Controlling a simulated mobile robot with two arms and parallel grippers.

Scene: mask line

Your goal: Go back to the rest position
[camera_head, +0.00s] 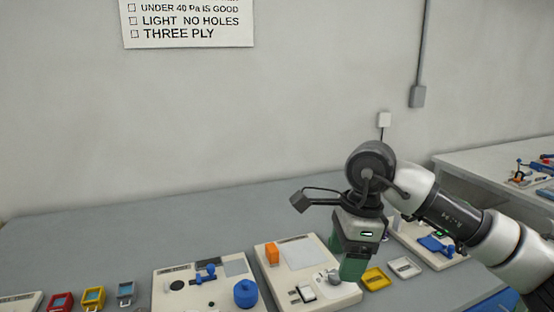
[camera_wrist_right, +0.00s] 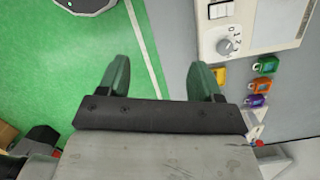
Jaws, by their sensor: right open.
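My right gripper (camera_head: 354,268) comes in from the right in the head view and hangs over the grey table (camera_head: 215,215), fingers down. In the right wrist view its two green fingers (camera_wrist_right: 160,82) stand well apart with nothing between them. A cream panel with a dial and switches (camera_head: 290,262) lies beside the gripper in the head view; the panel also shows in the right wrist view (camera_wrist_right: 270,20). The fingers hide part of what lies behind them. My left gripper is in neither view.
Another panel with a blue knob (camera_head: 200,290) is left of the first. Red, yellow and grey frames (camera_head: 92,297) lie at the left front. A yellow piece (camera_head: 375,279) and a white piece (camera_head: 405,267) lie right of the gripper. A side table (camera_head: 480,160) stands at right. The table's back left is clear.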

